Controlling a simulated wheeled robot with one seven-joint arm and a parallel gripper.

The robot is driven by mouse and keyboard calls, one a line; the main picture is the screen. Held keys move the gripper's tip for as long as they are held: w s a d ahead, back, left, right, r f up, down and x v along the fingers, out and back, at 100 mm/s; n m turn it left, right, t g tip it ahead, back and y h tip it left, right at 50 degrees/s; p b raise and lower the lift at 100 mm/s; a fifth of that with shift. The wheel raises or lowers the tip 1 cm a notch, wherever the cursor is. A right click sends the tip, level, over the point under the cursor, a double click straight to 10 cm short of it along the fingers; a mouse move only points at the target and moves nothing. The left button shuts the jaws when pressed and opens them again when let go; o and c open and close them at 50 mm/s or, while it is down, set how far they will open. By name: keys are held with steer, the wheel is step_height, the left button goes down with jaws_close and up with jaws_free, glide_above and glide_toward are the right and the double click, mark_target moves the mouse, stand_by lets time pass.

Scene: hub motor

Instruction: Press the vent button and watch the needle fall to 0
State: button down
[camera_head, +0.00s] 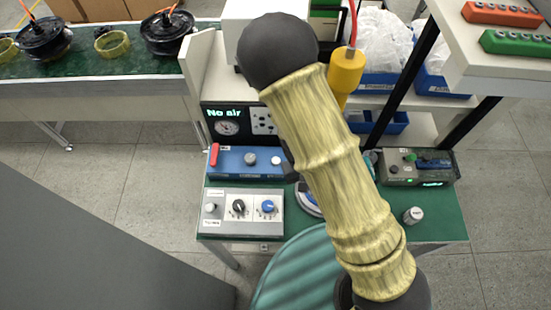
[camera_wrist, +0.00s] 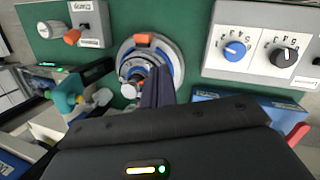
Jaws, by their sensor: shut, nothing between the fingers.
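A round gauge (camera_head: 228,128) sits on the black panel under the lit words "No air" in the head view. Its needle is too small to read. I cannot tell which control is the vent button. A blue box (camera_head: 236,170) below the panel has a red lever, a grey knob and a pale knob; it is partly covered in the wrist view (camera_wrist: 215,96). My gripper (camera_wrist: 160,84) is shut and empty in the wrist view. Its fingertips overlap the lower part of a round blue-and-white fixture (camera_wrist: 175,58) with an orange block; contact cannot be told.
A grey dial box (camera_head: 242,222) with a black and a blue knob stands on the green bench (camera_head: 445,222). My arm covers the bench's middle in the head view. A grey control box (camera_head: 432,172) stands at right, and a yellow cylinder (camera_head: 346,72) rises behind.

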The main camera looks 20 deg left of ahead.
steer(key=w+a+f+n+t+p, duration=0.1)
steer(key=w+a+f+n+t, duration=0.4)
steer(key=w+n, duration=0.4)
step_height(320, 180, up, 2)
steer(key=n+t+y, duration=0.1)
steer(key=n+t, duration=0.4)
steer(key=n, duration=0.5)
glide_above(274, 163)
steer(key=shift+w+p, duration=0.15)
steer(key=shift+p, duration=0.2)
steer(key=shift+f+b, duration=3.1)
steer(key=shift+f, duration=1.3)
steer(key=shift+f+b, duration=0.4)
